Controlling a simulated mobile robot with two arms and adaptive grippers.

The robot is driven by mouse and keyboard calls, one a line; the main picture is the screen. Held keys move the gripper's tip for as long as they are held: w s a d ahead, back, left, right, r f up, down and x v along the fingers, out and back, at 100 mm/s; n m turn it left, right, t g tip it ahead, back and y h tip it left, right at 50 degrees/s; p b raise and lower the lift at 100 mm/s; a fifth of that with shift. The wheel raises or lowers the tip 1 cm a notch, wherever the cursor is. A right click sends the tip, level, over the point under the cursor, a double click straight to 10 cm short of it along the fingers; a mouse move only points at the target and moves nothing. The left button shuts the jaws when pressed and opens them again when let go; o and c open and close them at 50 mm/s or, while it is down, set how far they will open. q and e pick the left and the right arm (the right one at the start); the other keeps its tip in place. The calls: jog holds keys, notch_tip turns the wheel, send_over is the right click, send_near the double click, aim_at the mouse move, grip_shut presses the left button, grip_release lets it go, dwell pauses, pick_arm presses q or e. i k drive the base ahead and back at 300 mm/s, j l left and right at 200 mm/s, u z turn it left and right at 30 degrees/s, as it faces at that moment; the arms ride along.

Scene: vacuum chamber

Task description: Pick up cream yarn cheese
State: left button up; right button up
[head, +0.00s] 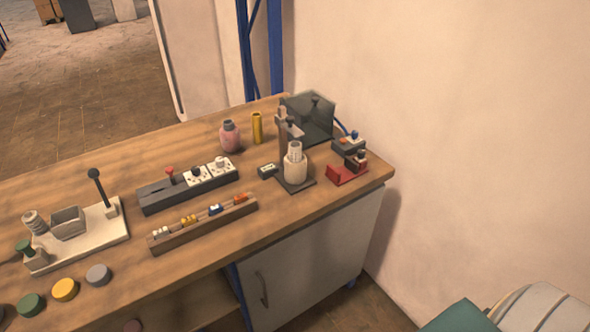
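A cream, bottle-shaped thing (295,168) with a narrower ribbed top stands upright on the dark base of a small stand (297,184) at the right part of the wooden bench. It is the best match for the cream yarn cheese, but I cannot be sure at this size. The stand's upright post rises behind it. Neither of my grippers is in view, and nothing is seen touching the cream thing.
The bench (215,258) also bears a dark glassy chamber (310,120), a pink jar (230,137), a yellow cylinder (257,128), a red-based device (347,172), a switch block (189,187), a peg rail (203,223) and a lever fixture (90,235). Coloured discs lie front left. A wall stands right.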

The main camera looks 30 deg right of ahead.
aim_at(295, 173)
jog(key=i+j+z, duration=0.3)
jog(key=j+z, duration=0.3)
jog(key=i+j+z, duration=0.25)
jog(key=k+l, duration=0.05)
jog(key=k, duration=0.05)
